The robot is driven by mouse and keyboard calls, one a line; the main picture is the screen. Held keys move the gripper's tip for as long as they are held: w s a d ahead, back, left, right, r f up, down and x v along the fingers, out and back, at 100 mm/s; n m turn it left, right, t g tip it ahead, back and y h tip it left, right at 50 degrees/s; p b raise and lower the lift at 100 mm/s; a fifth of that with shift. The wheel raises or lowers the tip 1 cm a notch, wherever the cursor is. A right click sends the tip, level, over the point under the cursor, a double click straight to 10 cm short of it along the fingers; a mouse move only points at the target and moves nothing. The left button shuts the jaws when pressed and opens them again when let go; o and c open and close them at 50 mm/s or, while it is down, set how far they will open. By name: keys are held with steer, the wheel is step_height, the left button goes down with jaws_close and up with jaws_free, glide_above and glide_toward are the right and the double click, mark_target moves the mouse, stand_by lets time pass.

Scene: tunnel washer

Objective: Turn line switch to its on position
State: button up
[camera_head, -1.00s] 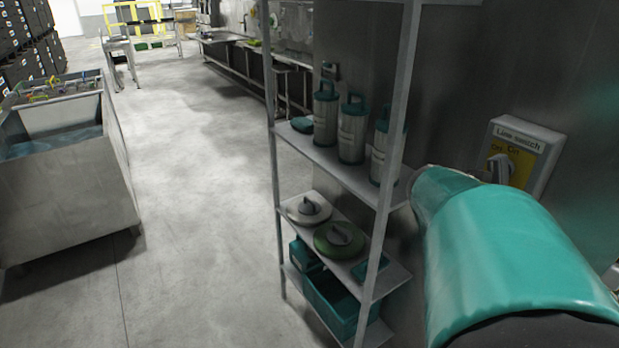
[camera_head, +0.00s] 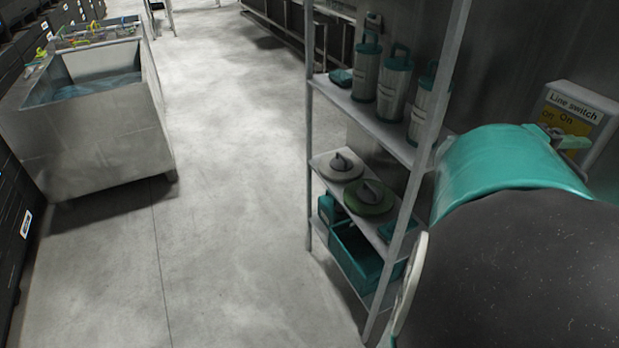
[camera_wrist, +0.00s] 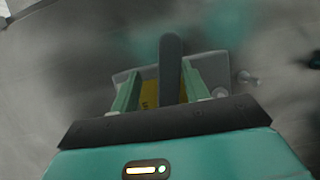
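The line switch (camera_head: 583,101) is a pale box with a yellow label on the metal wall at the right of the head view. My teal and dark arm covers its lower left part, and its knob cannot be made out clearly there. In the wrist view, the dark grey switch handle (camera_wrist: 171,50) stands upright in the picture in front of the yellow label (camera_wrist: 149,96). My gripper (camera_wrist: 161,78) has its two green fingers apart, one on each side of the handle. The handle is nearer the right finger; I cannot tell whether they touch.
A metal shelf rack (camera_head: 328,168) with canisters, lidded discs and a teal bin (camera_head: 358,262) stands close to the left of my arm. A steel tub (camera_head: 90,140) of water stands at the left. The concrete floor (camera_head: 225,200) between them is clear.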

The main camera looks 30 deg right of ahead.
steer(key=v, duration=1.4)
steer(key=w+a+f+n+t+y, duration=0.2)
steer(key=w+a+f+t+y, duration=0.2)
steer(key=a, duration=0.6)
steer(key=w+a+f+n+t+y, duration=0.1)
steer(key=w+a+f+t+y, duration=0.2)
steer(key=a+f+t+y, duration=0.2)
steer(key=a+f, duration=0.3)
steer(key=a, duration=0.1)
steer(key=shift+w+a+f+n+t+y, duration=0.15)
steer(key=shift+w+a+n+t+y, duration=0.15)
steer(key=shift+w+a+n+t, duration=0.1)
steer(key=shift+s, duration=0.1)
steer(key=shift+c, duration=0.2)
